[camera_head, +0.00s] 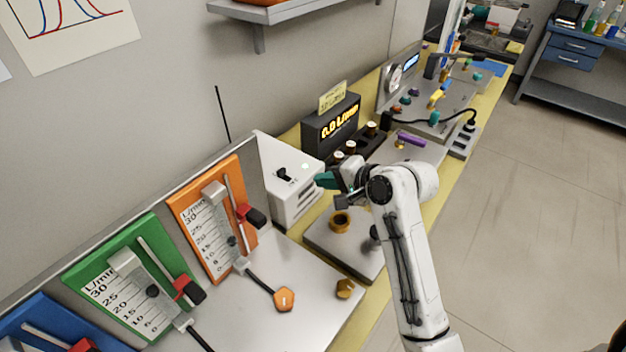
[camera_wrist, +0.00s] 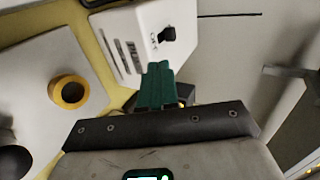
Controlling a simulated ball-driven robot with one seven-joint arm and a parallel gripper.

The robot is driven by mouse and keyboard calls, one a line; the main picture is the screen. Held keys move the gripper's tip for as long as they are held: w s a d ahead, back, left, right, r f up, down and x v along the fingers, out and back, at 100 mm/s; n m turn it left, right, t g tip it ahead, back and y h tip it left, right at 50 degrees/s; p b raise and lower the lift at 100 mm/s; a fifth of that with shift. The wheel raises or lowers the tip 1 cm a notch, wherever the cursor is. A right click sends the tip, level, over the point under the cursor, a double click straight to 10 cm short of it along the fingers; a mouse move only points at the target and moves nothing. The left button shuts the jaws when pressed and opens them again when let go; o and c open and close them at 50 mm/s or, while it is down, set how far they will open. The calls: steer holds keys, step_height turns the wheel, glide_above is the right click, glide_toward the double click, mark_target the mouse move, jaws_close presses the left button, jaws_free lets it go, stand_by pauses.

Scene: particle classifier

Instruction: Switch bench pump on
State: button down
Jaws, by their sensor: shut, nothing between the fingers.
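The bench pump (camera_head: 291,200) is a white box on the bench against the wall, with a small black toggle switch (camera_head: 282,174) on its face. In the wrist view the pump (camera_wrist: 128,28) is at the top, with the switch (camera_wrist: 167,36) just beyond my fingertips. My gripper (camera_head: 322,180) has green fingers, shut and empty, close to the right side of the pump. In the wrist view the shut fingers (camera_wrist: 158,68) point toward the switch, with a visible gap between them.
Orange (camera_head: 207,222) and green (camera_head: 125,280) flowmeter panels stand left of the pump. A grey plate (camera_head: 340,250) with a brass ring (camera_head: 340,222) lies below my gripper. The floor to the right is clear.

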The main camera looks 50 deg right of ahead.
steer(key=shift+v, duration=1.35)
